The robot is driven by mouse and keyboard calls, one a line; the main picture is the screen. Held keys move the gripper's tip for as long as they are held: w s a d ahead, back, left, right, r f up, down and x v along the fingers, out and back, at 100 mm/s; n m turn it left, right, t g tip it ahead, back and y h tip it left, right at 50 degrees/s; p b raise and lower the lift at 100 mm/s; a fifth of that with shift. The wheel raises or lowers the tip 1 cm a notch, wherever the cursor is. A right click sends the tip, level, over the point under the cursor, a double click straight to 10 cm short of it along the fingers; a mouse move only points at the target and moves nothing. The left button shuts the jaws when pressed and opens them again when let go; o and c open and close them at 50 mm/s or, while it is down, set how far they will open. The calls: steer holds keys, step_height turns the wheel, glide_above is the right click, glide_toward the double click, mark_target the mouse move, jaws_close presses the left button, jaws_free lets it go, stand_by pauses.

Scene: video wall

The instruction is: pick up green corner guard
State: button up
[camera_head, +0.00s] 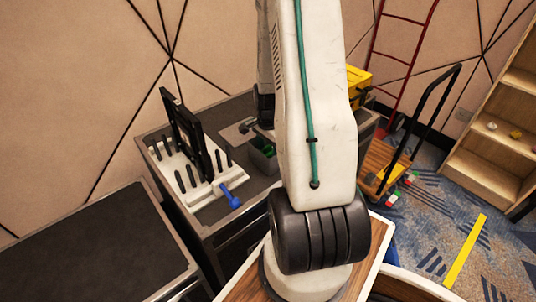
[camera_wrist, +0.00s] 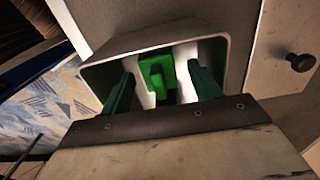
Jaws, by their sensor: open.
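The green corner guard (camera_wrist: 157,77) lies inside a grey open bin (camera_wrist: 105,68) with a pale inside, seen in the wrist view. My gripper (camera_wrist: 161,70) is open, its two dark green fingers reaching over the bin mouth on either side of the guard. A gap shows between the guard and each finger. The guard's lower part is hidden by my gripper body. In the head view the bin (camera_head: 262,159) stands on the dark cart top with some green showing in it. My arm hides its right side, and my fingertips cannot be made out there.
A white rack (camera_head: 206,189) with black pegs and upright black frames stands left of the bin. A blue-handled tool (camera_head: 229,196) lies at its front. A yellow case (camera_head: 357,86) is behind my arm. An empty dark-topped cart (camera_head: 95,250) is at lower left.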

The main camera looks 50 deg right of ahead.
steer(key=shift+f, duration=0.8)
steer(key=c, duration=1.1)
steer(key=shift+o, duration=0.2)
steer(key=shift+r, duration=0.15)
